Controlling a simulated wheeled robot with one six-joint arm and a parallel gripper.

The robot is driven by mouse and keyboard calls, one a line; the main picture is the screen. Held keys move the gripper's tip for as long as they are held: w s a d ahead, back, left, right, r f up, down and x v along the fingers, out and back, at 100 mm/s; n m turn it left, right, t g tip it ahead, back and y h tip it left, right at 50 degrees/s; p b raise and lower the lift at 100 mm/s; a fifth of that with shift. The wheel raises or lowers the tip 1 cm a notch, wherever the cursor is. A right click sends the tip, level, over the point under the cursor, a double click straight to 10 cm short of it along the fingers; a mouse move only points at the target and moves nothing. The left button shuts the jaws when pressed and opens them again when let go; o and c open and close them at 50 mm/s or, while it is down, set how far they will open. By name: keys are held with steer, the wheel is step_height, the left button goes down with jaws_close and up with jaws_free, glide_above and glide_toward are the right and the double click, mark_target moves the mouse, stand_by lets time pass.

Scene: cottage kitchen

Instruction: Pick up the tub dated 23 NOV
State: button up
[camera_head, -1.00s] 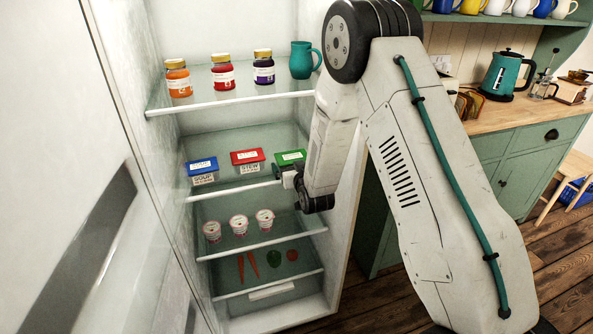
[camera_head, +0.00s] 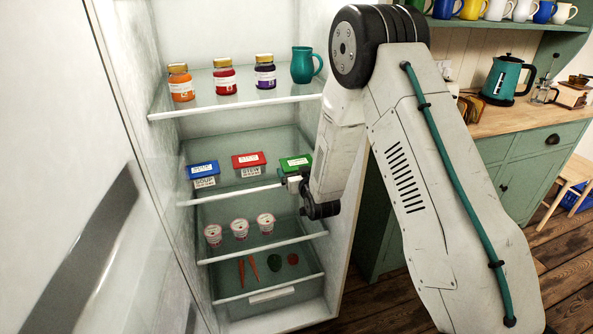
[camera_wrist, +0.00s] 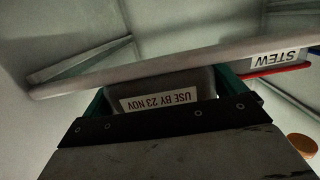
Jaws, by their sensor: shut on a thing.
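The tub dated 23 NOV shows in the wrist view (camera_wrist: 160,98), upside down, with a white label reading "USE BY 23 NOV". In the head view it is the green-lidded tub (camera_head: 296,163) at the right end of the fridge's middle shelf. My gripper (camera_head: 295,184) is at its front, shut on it. My forearm stands just right of it, and the tub's lower front is hidden. Whether the tub is clear of the shelf I cannot tell.
A red-lidded tub marked STEW (camera_head: 249,160) and a blue-lidded tub marked SOUP (camera_head: 203,169) stand to the left. Jars and a teal mug (camera_head: 303,65) are on the shelf above. Several small pots (camera_head: 239,229) stand below. The fridge wall is close on the right.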

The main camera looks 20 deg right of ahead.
steer(key=shift+s+d, duration=0.1)
steer(key=shift+s, duration=0.35)
steer(key=o, duration=0.8)
steer(key=shift+d, duration=0.1)
steer(key=shift+c, duration=0.2)
steer(key=s+r, duration=0.1)
steer(key=s, duration=0.6)
steer(key=shift+s, duration=0.35)
steer(key=shift+r, duration=0.1)
